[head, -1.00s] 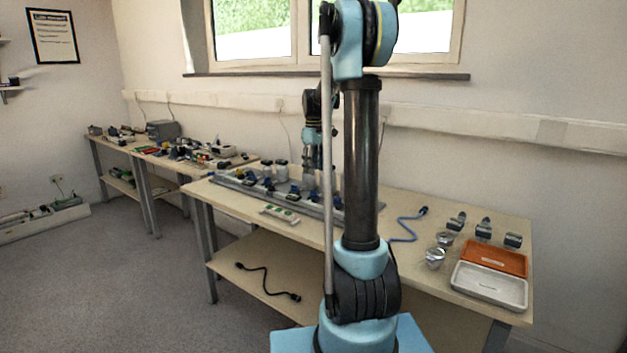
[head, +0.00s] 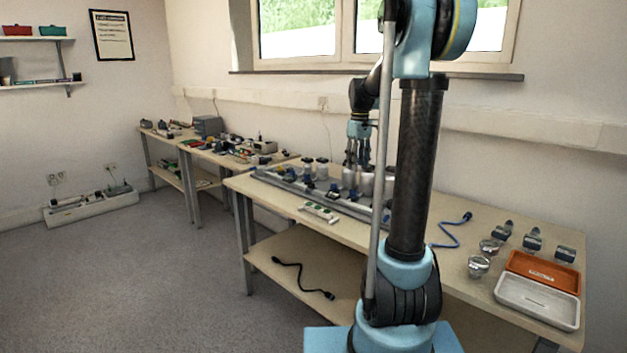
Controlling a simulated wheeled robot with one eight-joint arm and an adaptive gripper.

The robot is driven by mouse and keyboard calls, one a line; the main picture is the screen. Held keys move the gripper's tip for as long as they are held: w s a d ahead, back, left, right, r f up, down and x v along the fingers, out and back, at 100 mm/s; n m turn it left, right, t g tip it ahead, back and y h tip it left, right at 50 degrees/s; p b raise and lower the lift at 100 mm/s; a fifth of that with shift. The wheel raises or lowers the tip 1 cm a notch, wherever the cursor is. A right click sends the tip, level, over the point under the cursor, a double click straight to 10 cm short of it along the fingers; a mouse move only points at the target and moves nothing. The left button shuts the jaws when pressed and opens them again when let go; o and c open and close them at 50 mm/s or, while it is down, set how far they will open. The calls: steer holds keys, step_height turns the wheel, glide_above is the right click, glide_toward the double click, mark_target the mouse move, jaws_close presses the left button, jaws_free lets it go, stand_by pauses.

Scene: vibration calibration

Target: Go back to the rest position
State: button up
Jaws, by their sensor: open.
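My gripper (head: 357,158) points down above the far side of the near workbench (head: 455,277), left of my arm's black column. Its fingers are apart, and I see nothing held between them. White cylindrical parts (head: 366,182) stand on the long grey rail fixture (head: 283,187) just below the fingertips. I cannot tell whether the fingers touch them. Part of my arm hides the right end of the fixture.
An orange tray (head: 543,271) and a white tray (head: 537,300) lie at the bench's right end, by two metal cups (head: 479,266) and several small dark clamps (head: 532,240). A blue cable (head: 452,236) lies nearby. A window (head: 380,28) is behind.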

steer(key=s+m, duration=0.2)
steer(key=s, duration=0.9)
steer(key=s+f+m+t, duration=0.1)
steer(key=s+f+m, duration=0.2)
steer(key=s+f, duration=0.5)
steer(key=s+f+m+t, duration=0.1)
steer(key=s+f, duration=0.7)
steer(key=s, duration=0.9)
steer(key=shift+f+m, duration=0.4)
steer(key=shift+m, duration=0.5)
steer(key=shift+d, duration=0.1)
steer(key=shift+w+f, duration=0.2)
steer(key=shift+w, duration=0.2)
